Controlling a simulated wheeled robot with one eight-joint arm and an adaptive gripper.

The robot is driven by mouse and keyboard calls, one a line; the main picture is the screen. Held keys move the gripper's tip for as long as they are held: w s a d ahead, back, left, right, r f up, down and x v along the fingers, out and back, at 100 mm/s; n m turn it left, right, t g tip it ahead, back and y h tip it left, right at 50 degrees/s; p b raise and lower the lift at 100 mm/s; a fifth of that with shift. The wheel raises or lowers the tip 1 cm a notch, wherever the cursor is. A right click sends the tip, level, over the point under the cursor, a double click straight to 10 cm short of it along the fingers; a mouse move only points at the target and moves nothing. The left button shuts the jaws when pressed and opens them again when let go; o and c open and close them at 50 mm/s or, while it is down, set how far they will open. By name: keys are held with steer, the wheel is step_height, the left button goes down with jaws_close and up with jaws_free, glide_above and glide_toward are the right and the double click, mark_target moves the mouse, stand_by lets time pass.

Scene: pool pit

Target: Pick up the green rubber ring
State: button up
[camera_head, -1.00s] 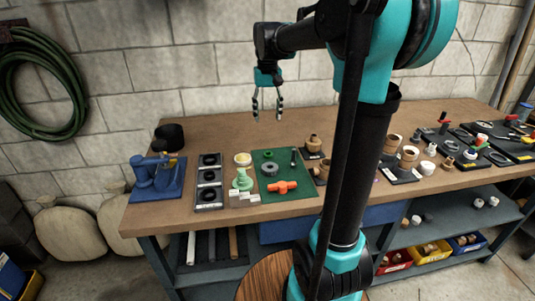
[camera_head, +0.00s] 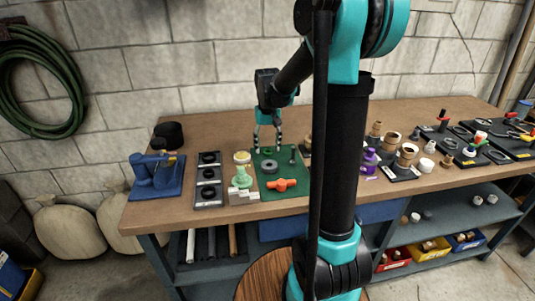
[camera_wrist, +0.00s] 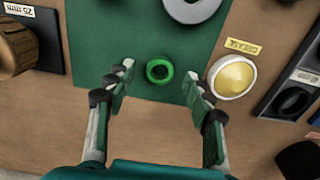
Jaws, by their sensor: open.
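The green rubber ring (camera_wrist: 149,73) lies flat near the edge of the green mat (camera_wrist: 110,30), its hole showing the mat beneath. My gripper (camera_wrist: 158,75) is open and empty in the wrist view, with one finger on each side of the ring and clear gaps to it. In the head view my gripper (camera_head: 268,148) hangs pointing down over the back edge of the green mat (camera_head: 297,171). I cannot pick out the ring there against the mat.
A grey ring (camera_wrist: 193,8) lies on the mat. A grease tin (camera_wrist: 232,77) stands close beside the right finger. A wooden piece (camera_wrist: 15,45) is at the left. An orange fitting (camera_head: 281,185) lies on the mat's front, with a black tray (camera_head: 209,193) to the left.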

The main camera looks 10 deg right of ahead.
steer(key=shift+f, duration=0.55)
steer(key=c, duration=0.9)
steer(key=shift+r, duration=0.1)
step_height(320, 180, up, 20)
